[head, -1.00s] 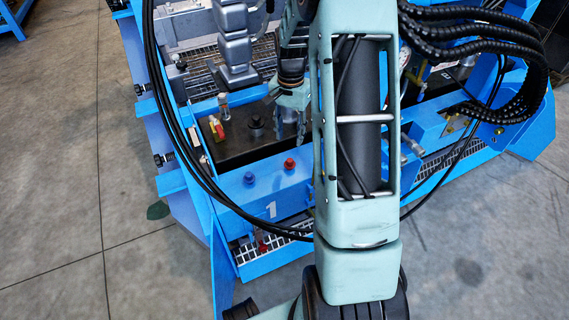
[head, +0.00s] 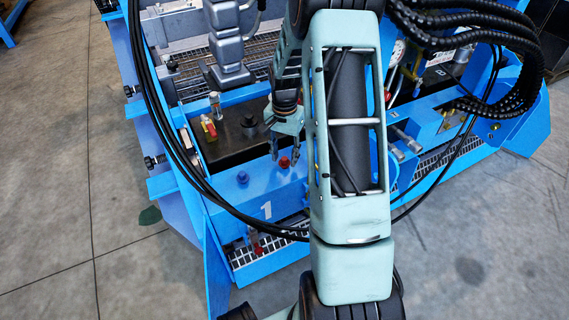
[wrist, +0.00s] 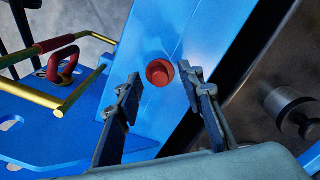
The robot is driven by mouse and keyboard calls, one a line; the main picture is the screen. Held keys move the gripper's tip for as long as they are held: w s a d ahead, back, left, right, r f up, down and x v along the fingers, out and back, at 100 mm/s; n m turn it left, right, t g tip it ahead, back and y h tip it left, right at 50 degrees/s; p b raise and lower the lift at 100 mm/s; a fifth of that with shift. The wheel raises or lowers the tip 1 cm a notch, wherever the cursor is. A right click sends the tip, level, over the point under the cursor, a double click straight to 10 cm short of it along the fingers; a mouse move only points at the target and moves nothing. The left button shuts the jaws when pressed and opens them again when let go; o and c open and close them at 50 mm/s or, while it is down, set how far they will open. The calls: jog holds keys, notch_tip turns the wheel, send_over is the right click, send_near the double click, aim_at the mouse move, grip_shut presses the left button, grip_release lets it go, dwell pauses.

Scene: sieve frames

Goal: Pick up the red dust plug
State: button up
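The red dust plug (head: 284,162) sits on the blue frame beam (head: 218,189), to the right of a blue plug (head: 242,177). In the wrist view the red plug (wrist: 160,72) shows as a round cap on the blue beam, just beyond the fingertips and between their lines. My gripper (head: 287,150) is above the plug with its fingers pointing down. In the wrist view my gripper (wrist: 158,82) is open, its two fingers apart with nothing between them. I cannot tell the exact height left between the fingertips and the plug.
A black box (head: 238,138) with a dark knob lies behind the beam. Small red and yellow parts (head: 208,126) stand at its left. In the wrist view a yellow and red rail (wrist: 62,84) is at left and a grey metal cylinder (wrist: 292,108) at right.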

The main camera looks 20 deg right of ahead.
jog(key=c, duration=0.8)
jog(key=shift+o, duration=0.2)
